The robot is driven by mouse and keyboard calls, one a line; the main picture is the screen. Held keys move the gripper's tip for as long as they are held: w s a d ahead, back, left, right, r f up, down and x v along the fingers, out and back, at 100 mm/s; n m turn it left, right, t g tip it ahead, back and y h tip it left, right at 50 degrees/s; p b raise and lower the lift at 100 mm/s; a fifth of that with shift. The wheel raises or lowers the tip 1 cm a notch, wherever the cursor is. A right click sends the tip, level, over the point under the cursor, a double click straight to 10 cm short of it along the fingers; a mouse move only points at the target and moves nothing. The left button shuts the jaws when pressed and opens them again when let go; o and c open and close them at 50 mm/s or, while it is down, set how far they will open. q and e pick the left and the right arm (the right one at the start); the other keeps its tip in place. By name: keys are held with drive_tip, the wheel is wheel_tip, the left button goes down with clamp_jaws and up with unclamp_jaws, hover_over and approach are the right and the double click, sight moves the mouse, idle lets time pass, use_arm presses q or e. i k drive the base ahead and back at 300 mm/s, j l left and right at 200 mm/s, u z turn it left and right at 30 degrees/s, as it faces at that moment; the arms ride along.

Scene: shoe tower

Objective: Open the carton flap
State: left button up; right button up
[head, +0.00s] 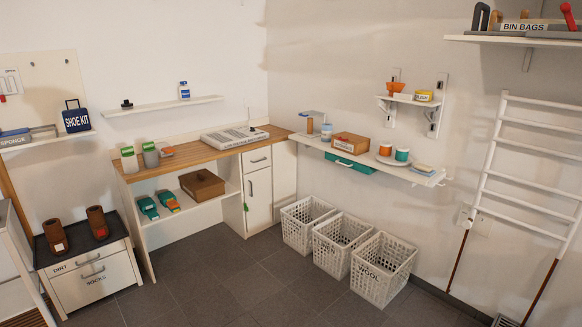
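An orange-brown carton (351,142) with a pale label on its front sits on the white wall shelf along the right wall. Its top looks closed, but the flap is too small to make out clearly. A darker brown box (202,187) sits on the lower shelf under the wooden counter, and its top also looks closed. I cannot tell for certain which of the two is the task's carton. Neither of my grippers shows in the head view.
Cups (402,155) stand right of the carton on the white shelf (425,178). A teal drawer (349,163) hangs below it. Three white baskets (341,246) stand on the floor under this shelf. The grey tiled floor (225,275) in front is clear. A white rack (530,165) leans at right.

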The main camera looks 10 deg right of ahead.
sight(344, 136)
drive_tip(key=i+j+z, duration=0.2)
drive_tip(key=i, duration=2.2)
